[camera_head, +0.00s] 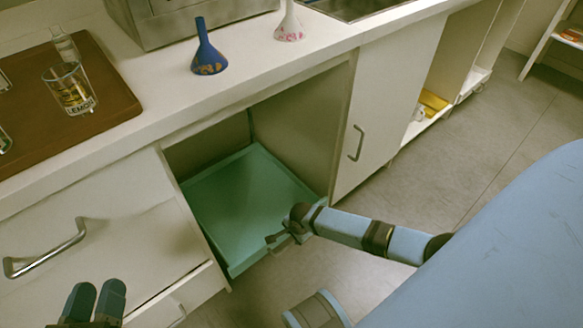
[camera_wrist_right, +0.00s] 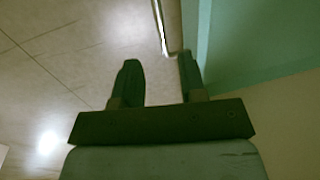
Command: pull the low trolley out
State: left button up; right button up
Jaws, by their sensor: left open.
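The low trolley (camera_head: 235,205) is a shallow teal tray in the open bay under the counter. Its front edge lies near the bay's mouth. My right gripper (camera_head: 274,240) is at the trolley's front right corner. In the right wrist view, my right gripper (camera_wrist_right: 160,82) has its fingers apart with floor showing between them. The trolley's teal wall (camera_wrist_right: 245,45) is close beside the right-hand finger; I cannot tell whether they touch. My left gripper (camera_head: 96,300) is open and empty at the bottom left, in front of the drawers.
A drawer handle (camera_head: 45,250) and a cabinet door handle (camera_head: 355,143) stick out either side of the bay. Floor (camera_head: 430,160) is clear at the right.

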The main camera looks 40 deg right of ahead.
jog(key=b, duration=0.2)
send_over(291, 244)
jog(key=s, duration=0.1)
notch_tip(291, 244, down, 5)
jog(key=shift+d+r, duration=0.15)
jog(key=shift+r, duration=0.05)
jog(key=f+b, duration=0.1)
jog(key=f, duration=0.1)
jog(key=shift+w+f+b, duration=0.2)
jog(key=shift+f+b, duration=0.15)
jog(key=shift+b, duration=0.05)
pick_arm(q)
jog(key=shift+w+a+f+m+b, duration=0.2)
jog(key=shift+w+f+m, duration=0.35)
jog(key=shift+f, duration=0.25)
jog(key=shift+w+a+f+m+b, duration=0.2)
jog(key=shift+w+f+m, duration=0.1)
jog(key=shift+f+m, duration=0.4)
pick_arm(e)
jog(key=shift+w+f, duration=0.2)
jog(key=shift+f, duration=0.5)
grip_shut()
